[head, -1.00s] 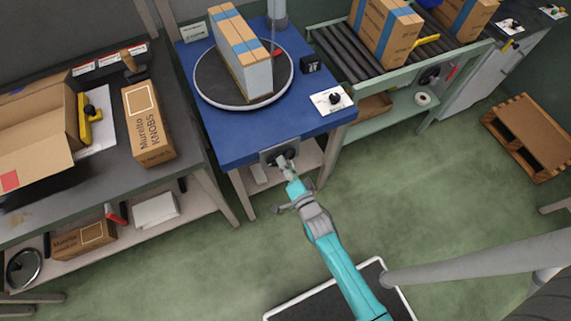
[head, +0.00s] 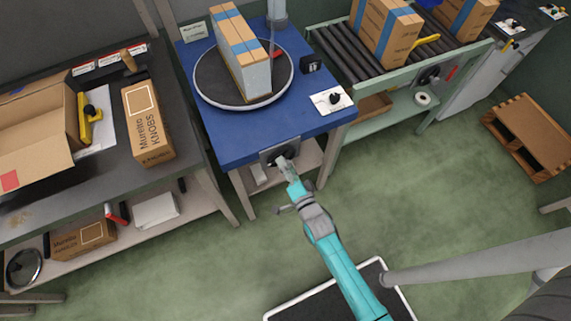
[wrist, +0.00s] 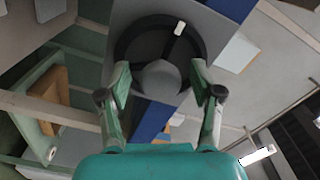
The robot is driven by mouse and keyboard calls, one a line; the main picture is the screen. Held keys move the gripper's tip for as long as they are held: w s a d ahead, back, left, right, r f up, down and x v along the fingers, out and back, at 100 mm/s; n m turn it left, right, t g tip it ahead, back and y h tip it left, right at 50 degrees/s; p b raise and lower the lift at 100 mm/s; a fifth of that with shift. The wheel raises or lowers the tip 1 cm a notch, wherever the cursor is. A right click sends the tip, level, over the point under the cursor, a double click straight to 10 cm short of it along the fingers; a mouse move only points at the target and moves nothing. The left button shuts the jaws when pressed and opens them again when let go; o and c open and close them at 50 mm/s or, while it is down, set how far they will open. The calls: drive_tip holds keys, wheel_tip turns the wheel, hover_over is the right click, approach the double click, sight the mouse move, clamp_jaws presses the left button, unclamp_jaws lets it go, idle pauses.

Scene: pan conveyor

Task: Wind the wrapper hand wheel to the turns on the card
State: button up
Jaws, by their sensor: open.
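The hand wheel (wrist: 128,42) is a dark disc on a grey plate at the front edge of the blue wrapper table (head: 225,148). A white mark (wrist: 180,28) shows near its rim. My gripper (wrist: 160,98) is open in front of the wheel, its fingers on either side of a round grey knob (wrist: 160,78). I cannot tell whether they touch it. In the head view my gripper (head: 285,166) partly hides the wheel. A small card (head: 194,31) stands at the table's back left corner; its writing is too small to read.
A strapped carton (head: 257,75) stands on the round turntable (head: 213,88). A black box (head: 311,63) and a white knob panel (head: 332,98) sit on the table's right. A roller conveyor (head: 345,60) adjoins right, a grey bench (head: 190,140) left. Green floor in front is mostly clear.

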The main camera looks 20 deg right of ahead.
drive_tip(key=s, duration=1.1)
drive_tip(key=shift+s, duration=0.35)
drive_tip(key=s+r+n+g, duration=0.1)
drive_tip(key=s+r+n, duration=0.5)
drive_tip(key=s+r, duration=0.3)
drive_tip(key=s+r+n+g, duration=0.2)
drive_tip(key=s+r+n, duration=0.5)
drive_tip(key=s+r, duration=0.3)
drive_tip(key=f+v, duration=0.1)
drive_tip(key=v, duration=0.3)
drive_tip(key=shift+s, duration=0.4)
drive_tip(key=shift+d+r, duration=0.1)
drive_tip(key=shift+r, duration=0.05)
idle(0.8)
